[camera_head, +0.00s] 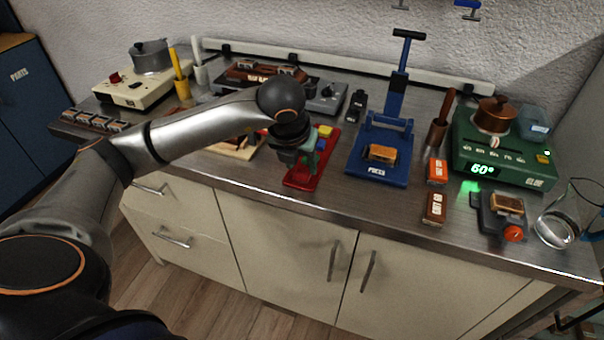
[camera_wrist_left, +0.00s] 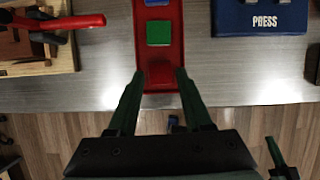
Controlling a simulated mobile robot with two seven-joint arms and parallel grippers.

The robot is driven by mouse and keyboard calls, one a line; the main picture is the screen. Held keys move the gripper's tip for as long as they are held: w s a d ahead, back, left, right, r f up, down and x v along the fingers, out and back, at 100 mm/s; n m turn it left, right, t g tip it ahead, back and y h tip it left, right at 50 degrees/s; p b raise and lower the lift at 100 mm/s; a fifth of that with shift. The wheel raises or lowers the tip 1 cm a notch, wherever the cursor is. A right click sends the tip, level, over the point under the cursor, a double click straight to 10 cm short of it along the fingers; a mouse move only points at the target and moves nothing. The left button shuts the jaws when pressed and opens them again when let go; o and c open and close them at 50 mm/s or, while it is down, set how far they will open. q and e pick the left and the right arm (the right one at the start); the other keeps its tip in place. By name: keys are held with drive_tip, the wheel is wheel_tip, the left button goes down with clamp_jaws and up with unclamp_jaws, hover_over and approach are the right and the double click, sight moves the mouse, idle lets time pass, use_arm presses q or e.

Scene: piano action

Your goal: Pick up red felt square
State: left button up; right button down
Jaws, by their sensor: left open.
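A narrow red tray (camera_head: 300,178) lies near the counter's front edge; it also shows in the left wrist view (camera_wrist_left: 140,45). In it I see a green square (camera_wrist_left: 160,33), a blue square (camera_wrist_left: 158,3) and a yellow square (camera_head: 325,131). A red patch (camera_wrist_left: 160,76) at the tray's near end lies between my left fingertips. I cannot tell whether it is the red felt square or bare tray floor. My left gripper (camera_wrist_left: 160,75) is open above this end; it also shows in the head view (camera_head: 303,163). A dark green finger-like part, perhaps my right gripper, shows at the lower right.
A blue press (camera_head: 378,140) stands right of the tray. A wooden board (camera_wrist_left: 68,55) with red-handled pliers (camera_wrist_left: 60,22) lies to its left. A green heater (camera_head: 500,150), a glass beaker (camera_head: 570,220) and small blocks stand farther right. Cabinets are below the counter's edge.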

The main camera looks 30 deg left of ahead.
use_arm(q)
drive_tip(key=shift+x, duration=1.1)
clamp_jaws()
